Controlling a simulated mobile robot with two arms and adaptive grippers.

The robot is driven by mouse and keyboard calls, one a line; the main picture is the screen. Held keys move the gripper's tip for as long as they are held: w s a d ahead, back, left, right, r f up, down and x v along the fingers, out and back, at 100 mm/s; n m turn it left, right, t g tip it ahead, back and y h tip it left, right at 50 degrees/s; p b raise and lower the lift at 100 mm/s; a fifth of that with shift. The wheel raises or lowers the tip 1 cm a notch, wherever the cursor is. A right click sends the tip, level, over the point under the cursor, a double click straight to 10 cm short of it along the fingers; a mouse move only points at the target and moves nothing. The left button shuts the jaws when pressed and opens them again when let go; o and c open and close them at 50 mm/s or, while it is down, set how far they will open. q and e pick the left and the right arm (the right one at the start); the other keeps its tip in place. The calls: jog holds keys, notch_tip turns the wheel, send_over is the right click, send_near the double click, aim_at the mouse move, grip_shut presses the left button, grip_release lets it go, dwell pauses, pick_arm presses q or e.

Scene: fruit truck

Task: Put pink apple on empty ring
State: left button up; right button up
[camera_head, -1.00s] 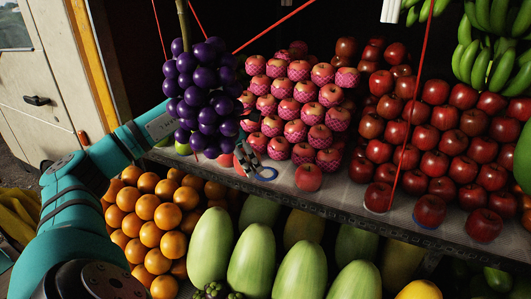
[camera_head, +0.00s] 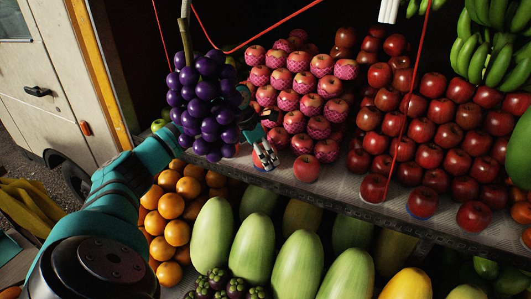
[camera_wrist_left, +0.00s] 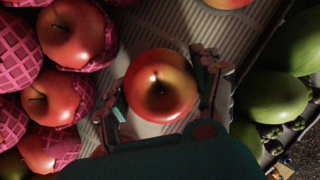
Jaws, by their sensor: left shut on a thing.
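My left gripper (camera_head: 265,157) is over the front edge of the fruit shelf, just left of a bare pink apple (camera_head: 306,168). In the left wrist view its two fingers (camera_wrist_left: 162,92) are shut around a red-yellow pink apple (camera_wrist_left: 160,86), one on each side. The empty ring is not clearly visible now; the gripper and held apple cover that spot. My right gripper is not in view.
Dark grapes (camera_head: 205,100) hang in front of my left arm. Pink apples in netting (camera_head: 310,105) are stacked behind the gripper, with red apples (camera_head: 440,135) to the right. Green melons (camera_head: 250,250) and oranges (camera_head: 180,208) lie below the shelf edge.

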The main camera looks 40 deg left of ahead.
pick_arm(q)
jog(key=o, duration=1.3)
jog(key=shift+f, duration=0.1)
jog(key=shift+r, duration=0.25)
jog(key=shift+s+a+r, duration=0.15)
jog(key=shift+r, duration=0.2)
jog(key=b+v, duration=0.1)
jog(key=v, duration=1)
jog(key=shift+b, duration=0.4)
